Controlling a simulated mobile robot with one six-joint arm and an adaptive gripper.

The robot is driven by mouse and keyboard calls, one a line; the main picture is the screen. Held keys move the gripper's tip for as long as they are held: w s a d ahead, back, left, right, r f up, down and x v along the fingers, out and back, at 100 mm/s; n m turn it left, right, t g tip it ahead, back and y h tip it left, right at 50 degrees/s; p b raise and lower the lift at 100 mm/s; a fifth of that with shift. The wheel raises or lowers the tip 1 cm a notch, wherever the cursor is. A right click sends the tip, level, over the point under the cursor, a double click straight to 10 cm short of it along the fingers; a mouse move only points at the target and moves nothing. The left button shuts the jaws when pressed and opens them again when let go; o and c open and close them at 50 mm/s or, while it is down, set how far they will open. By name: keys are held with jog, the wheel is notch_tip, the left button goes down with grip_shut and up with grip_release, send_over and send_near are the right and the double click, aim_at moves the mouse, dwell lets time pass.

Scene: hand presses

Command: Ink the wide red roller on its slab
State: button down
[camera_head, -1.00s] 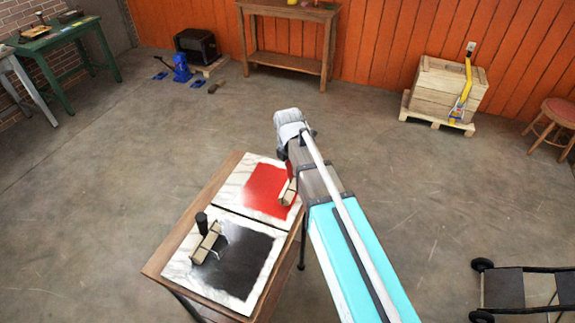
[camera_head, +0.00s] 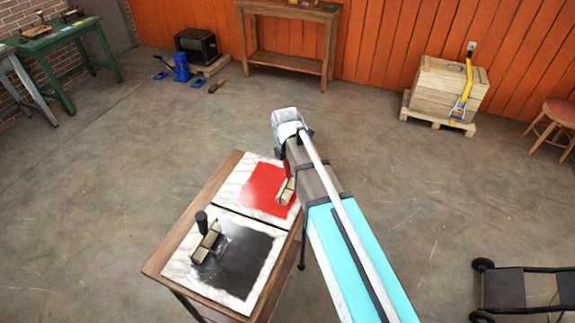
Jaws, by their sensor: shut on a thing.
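The wide red roller (camera_head: 287,191) is at the right edge of the red ink patch (camera_head: 262,186) on the white marble slab (camera_head: 228,193). Its pale body shows beside my arm; the handle and the rest are hidden behind the arm. My gripper (camera_head: 290,165) is over the slab's right side, mostly hidden by my own arm, and it is shut on the red roller. I cannot tell whether the roller touches the ink. A second roller with a black handle (camera_head: 202,222) rests on the black ink patch (camera_head: 240,262) of the nearer slab (camera_head: 178,265).
Both slabs lie on a small wooden table (camera_head: 155,262). Bare concrete floor surrounds it. A wooden bench (camera_head: 288,71) stands by the orange wall, a crate (camera_head: 448,85) on a pallet is at right, and a dark cart (camera_head: 503,288) is at lower right.

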jog(key=shift+w+a, duration=0.25)
jog(key=shift+a, duration=0.4)
jog(key=shift+w+a, duration=0.2)
jog(key=shift+a, duration=0.45)
jog(key=shift+a, duration=0.1)
jog(key=shift+w+a, duration=0.35)
jog(key=shift+a, duration=0.5)
jog(key=shift+w+a, duration=0.3)
jog(key=shift+a, duration=0.55)
jog(key=shift+w+a, duration=0.1)
jog(key=shift+a, duration=0.05)
jog(key=shift+w+a, duration=0.3)
jog(key=shift+a, duration=0.5)
jog(key=shift+w+a, duration=0.25)
jog(key=shift+a, duration=0.55)
jog(key=shift+w+a, duration=0.35)
jog(key=shift+a, duration=0.55)
jog(key=shift+w+a, duration=0.3)
jog(key=shift+a, duration=0.55)
jog(key=shift+d, duration=0.1)
